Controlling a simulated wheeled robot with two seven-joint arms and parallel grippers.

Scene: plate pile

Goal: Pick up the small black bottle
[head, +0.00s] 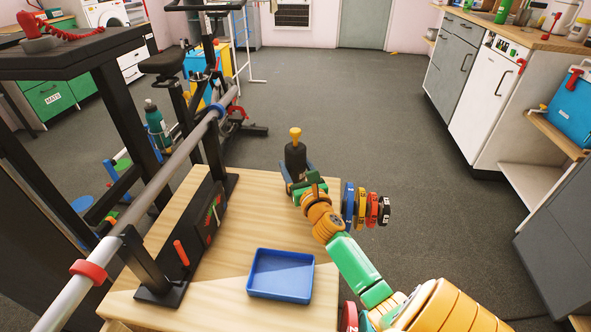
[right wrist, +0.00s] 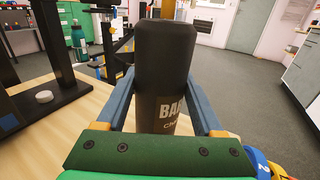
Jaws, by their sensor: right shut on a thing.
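The small black bottle (head: 296,158) is at the far edge of the wooden table, with a small yellow piece just above it in the head view. In the right wrist view the bottle (right wrist: 165,70) stands upright, with pale lettering facing me. My right gripper (head: 299,184) is shut on it, with one blue finger on each side (right wrist: 163,100). The bottle's lower end is hidden behind the gripper, so I cannot tell whether it touches the table. My left gripper is not in view.
A blue tray (head: 281,275) lies on the near part of the table (head: 215,275). A black rack with a long metal bar (head: 160,183) stands along the left. An exercise bike (head: 180,75) is beyond it. Open grey floor (head: 400,170) lies to the right, before the cabinets.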

